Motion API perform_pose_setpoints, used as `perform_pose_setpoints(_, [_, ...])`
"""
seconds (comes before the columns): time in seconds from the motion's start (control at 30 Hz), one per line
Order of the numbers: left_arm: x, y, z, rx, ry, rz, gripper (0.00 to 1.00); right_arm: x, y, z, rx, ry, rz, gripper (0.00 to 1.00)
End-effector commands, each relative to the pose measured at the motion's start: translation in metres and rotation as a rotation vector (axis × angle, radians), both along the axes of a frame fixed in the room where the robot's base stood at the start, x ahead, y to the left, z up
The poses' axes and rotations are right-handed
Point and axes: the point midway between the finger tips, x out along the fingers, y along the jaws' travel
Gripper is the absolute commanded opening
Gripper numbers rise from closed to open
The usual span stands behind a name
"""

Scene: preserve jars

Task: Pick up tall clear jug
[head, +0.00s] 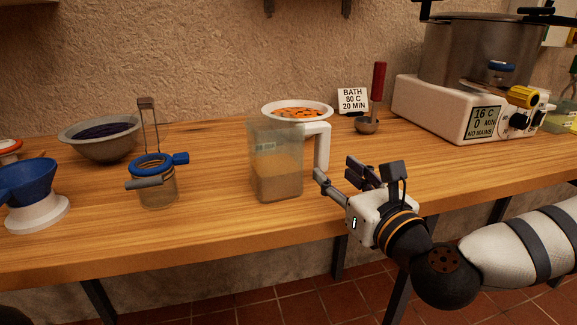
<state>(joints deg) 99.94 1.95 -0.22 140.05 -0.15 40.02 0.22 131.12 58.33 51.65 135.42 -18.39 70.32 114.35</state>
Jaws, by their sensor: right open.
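The tall clear jug (270,168) stands upright on the wooden table near its front edge. It is see-through, with a brownish look in its lower part, and has a white handle (322,146) on its right side. My right gripper (333,178) comes in from the right, its fingers open at the lower end of the handle. One finger overlaps the handle in the picture; I cannot tell whether it touches. My left gripper is not in view.
A jar with a blue ring and clamp (158,185) stands left of the jug. A white bowl of orange pieces (297,108) is behind it. A grey bowl (100,140) and blue funnel (28,182) are further left. A water bath (440,105) stands back right, near a red-handled ladle (378,85).

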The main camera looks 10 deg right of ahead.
Motion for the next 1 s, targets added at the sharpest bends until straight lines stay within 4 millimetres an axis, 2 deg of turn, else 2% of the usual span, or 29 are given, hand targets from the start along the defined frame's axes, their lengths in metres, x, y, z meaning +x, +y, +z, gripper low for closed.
perform_pose_setpoints(0.1, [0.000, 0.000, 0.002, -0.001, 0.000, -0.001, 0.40, 0.024, 0.004, 0.000, -0.003, 0.001, 0.001, 0.43])
perform_pose_setpoints(0.27, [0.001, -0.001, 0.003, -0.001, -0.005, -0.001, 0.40, 0.045, 0.005, 0.001, -0.004, 0.000, 0.001, 0.43])
perform_pose_setpoints(0.43, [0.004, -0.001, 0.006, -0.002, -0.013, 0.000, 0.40, 0.078, 0.006, 0.002, -0.005, 0.000, 0.002, 0.43])
perform_pose_setpoints(0.57, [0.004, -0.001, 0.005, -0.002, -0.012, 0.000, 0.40, 0.089, 0.008, 0.000, -0.003, 0.004, 0.002, 0.43])
perform_pose_setpoints(0.73, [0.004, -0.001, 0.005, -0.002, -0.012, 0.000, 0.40, 0.089, 0.008, 0.000, -0.004, 0.005, 0.003, 0.43])
perform_pose_setpoints(0.77, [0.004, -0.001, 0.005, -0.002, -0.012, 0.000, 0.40, 0.089, 0.008, 0.000, -0.004, 0.005, 0.003, 0.41])
perform_pose_setpoints(0.93, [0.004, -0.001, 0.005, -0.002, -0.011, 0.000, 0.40, 0.089, 0.008, 0.000, -0.004, 0.005, 0.002, 0.03])
perform_pose_setpoints(1.0, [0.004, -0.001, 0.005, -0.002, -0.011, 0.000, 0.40, 0.089, 0.008, 0.000, -0.004, 0.005, 0.003, 0.00])
